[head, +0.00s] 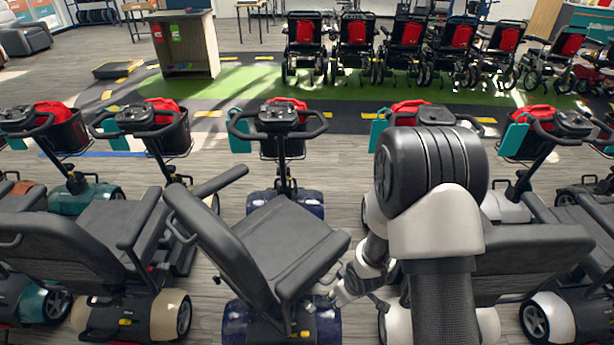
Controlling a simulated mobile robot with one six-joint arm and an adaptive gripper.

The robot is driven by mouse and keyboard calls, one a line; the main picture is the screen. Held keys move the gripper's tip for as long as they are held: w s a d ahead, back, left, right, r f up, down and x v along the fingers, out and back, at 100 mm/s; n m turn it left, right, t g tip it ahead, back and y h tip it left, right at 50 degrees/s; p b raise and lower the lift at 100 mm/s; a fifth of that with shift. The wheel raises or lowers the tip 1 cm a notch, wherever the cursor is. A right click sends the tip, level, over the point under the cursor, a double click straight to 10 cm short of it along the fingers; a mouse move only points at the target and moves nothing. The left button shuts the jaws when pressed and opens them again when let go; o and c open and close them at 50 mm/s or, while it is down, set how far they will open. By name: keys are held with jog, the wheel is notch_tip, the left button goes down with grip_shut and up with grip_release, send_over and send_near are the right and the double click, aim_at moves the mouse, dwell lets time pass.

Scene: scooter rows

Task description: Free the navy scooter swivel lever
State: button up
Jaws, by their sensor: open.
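The navy scooter (287,203) stands in the middle of the near row, with its navy rear cover (236,325) at the bottom of the head view. Its grey-black seat (285,245) is turned at an angle to the tiller (280,120), the backrest toward the left. My gripper (318,302) is low at the right side of this seat, by the rear cover, and is open. The swivel lever cannot be made out clearly; it is small or hidden around the seat edge and gripper. I cannot tell whether the fingers touch anything.
Scooters stand close on both sides, a cream one (155,312) to the left and a white one partly behind my arm. Red-bagged wheelchairs (355,45) line the back. A wooden-sided counter (185,45) stands at back left. Grey floor shows between the scooters.

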jog(key=s+d+r+m+t+h, duration=0.1)
jog(key=s+d+r+m, duration=0.15)
jog(key=r, duration=0.95)
jog(key=s+d+r+m+h, duration=0.1)
jog(key=s+d+r+m, duration=0.2)
jog(key=r, duration=1)
jog(key=s+r+m, duration=0.1)
jog(key=s+r, duration=0.4)
jog(key=s, duration=0.4)
jog(key=s+a+r+m, duration=0.1)
jog(key=s+r, duration=0.4)
jog(key=s, duration=0.4)
jog(key=shift+a+y, duration=0.15)
jog(key=shift+y, duration=0.25)
